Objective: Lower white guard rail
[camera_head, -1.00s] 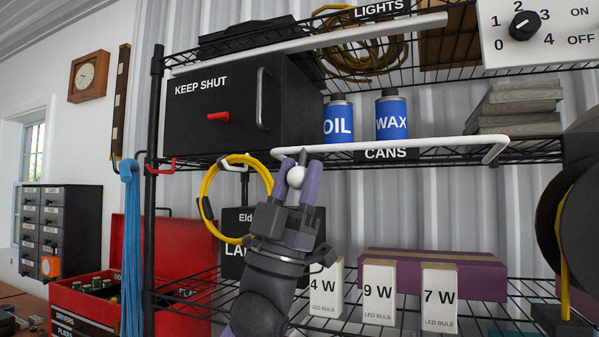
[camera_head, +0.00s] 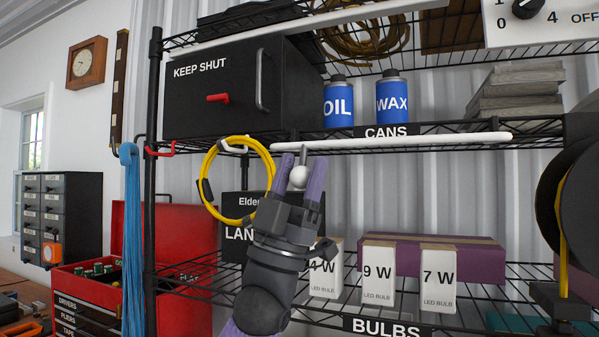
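The white guard rail (camera_head: 420,143) runs along the front of the middle shelf, just below the CANS label (camera_head: 385,132). It sits below the bases of the blue OIL can (camera_head: 338,106) and WAX can (camera_head: 392,104), leaving their fronts uncovered. A short grey stem with a pale round knob (camera_head: 299,181) hangs below the rail near its left end. My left gripper (camera_head: 302,166) reaches up from below, its purple fingers on both sides of the knob, seemingly shut on it. My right gripper is not in view.
A black KEEP SHUT box (camera_head: 232,90) stands left of the cans. A yellow cable coil (camera_head: 207,190) hangs close left of my gripper. Bulb boxes (camera_head: 378,275) stand on the shelf below, and a dark reel (camera_head: 570,205) is at the right.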

